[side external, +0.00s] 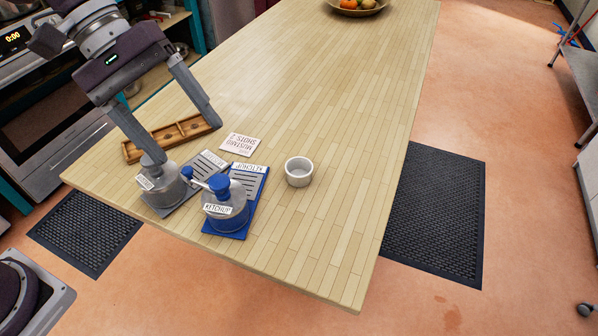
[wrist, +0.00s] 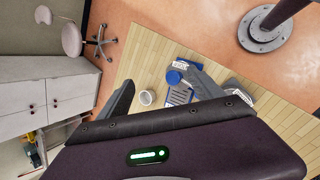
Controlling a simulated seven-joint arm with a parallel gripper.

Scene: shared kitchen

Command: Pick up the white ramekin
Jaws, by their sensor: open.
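The white ramekin (side external: 299,171) stands upright on the wooden table (side external: 330,90), right of the blue ketchup dispenser. It also shows in the wrist view (wrist: 147,97), between my two fingers and beyond them. My gripper (side external: 187,140) is open and empty, its fingers spread wide above the left part of the table. In the side view it is well left of the ramekin, over the dispensers and the wooden tray. In the wrist view the gripper (wrist: 160,92) shows both fingers apart with nothing between them at the tips.
A blue-lidded ketchup dispenser (side external: 226,207) and a grey dispenser (side external: 163,186) stand left of the ramekin. A wooden tray (side external: 172,138) and a small sign card (side external: 240,146) lie behind them. A fruit bowl (side external: 357,7) is at the far end. The table right of the ramekin is clear.

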